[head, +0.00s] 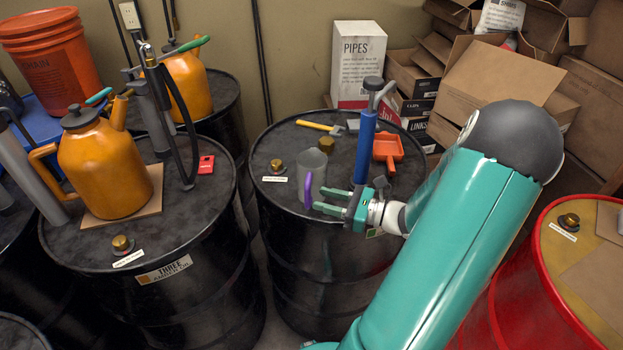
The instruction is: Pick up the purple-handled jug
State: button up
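The jug (313,166) is a grey, see-through cylinder with a purple handle (308,189). It stands upright on the middle black drum, and its handle faces the camera. My gripper (319,199) reaches in from the right, low over the drum top. Its two green fingers are apart with a gap between them, and their tips point left at the handle. The tips are just right of the handle; I cannot tell whether they touch it. Nothing shows held between the fingers.
A blue pump (366,140) stands on the middle drum (285,232) close behind my gripper. Orange cans (105,165) stand on the left drums. Boxes (500,85) fill the back right.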

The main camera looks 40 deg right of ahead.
aim_at(308, 208)
jog(key=x, duration=0.5)
jog(key=shift+w+a+r, duration=0.1)
jog(key=shift+r, duration=0.05)
grip_shut()
